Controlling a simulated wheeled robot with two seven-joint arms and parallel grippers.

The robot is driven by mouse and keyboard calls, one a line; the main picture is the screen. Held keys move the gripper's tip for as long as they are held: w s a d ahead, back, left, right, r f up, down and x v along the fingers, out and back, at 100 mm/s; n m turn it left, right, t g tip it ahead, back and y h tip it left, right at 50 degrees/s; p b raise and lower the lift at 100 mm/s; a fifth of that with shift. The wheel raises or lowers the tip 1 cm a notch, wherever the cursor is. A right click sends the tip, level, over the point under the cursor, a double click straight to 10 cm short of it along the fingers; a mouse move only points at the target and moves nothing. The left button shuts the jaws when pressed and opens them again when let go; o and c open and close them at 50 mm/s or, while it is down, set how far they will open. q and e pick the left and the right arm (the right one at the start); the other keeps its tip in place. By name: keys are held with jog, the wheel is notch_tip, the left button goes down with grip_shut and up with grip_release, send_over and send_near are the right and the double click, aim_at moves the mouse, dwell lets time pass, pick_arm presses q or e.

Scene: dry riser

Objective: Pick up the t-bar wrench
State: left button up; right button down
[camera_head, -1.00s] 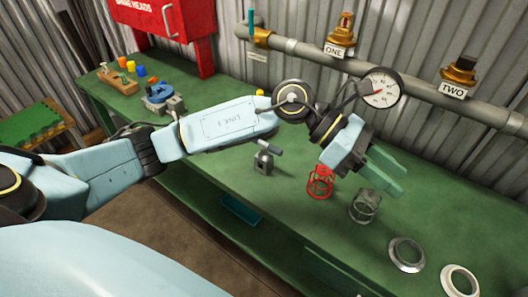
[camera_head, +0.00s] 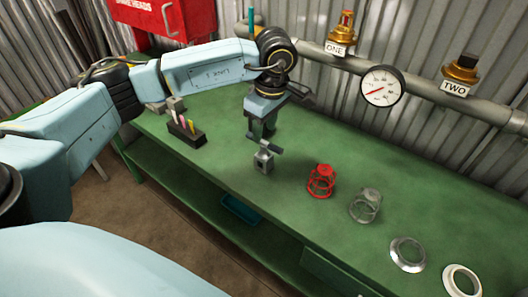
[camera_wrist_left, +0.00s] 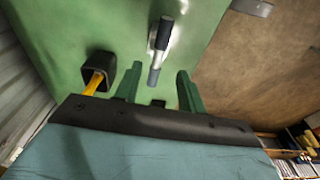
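The t-bar wrench, with a grey square body (camera_head: 264,161) and a dark-ended crossbar, stands upright on the green bench. In the left wrist view its crossbar (camera_wrist_left: 160,47) runs lengthwise, its near end just before the gap between my fingers. My left gripper (camera_head: 261,134) points down just behind and above the wrench. In the left wrist view my left gripper (camera_wrist_left: 158,85) is open, with its green fingers apart and nothing held. I cannot tell whether a finger touches the crossbar. My right gripper is out of view.
A dark holder (camera_head: 186,131) with coloured pieces stands left. A pipe with a gauge (camera_head: 382,87) runs along the wall. The bench front is clear.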

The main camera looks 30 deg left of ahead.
aim_at(265, 141)
pick_arm(q)
jog(key=f, duration=0.6)
jog(key=shift+w+a+f+b, duration=0.2)
jog(key=shift+a+f+b, duration=0.05)
jog(key=shift+f+b, duration=0.05)
grip_shut()
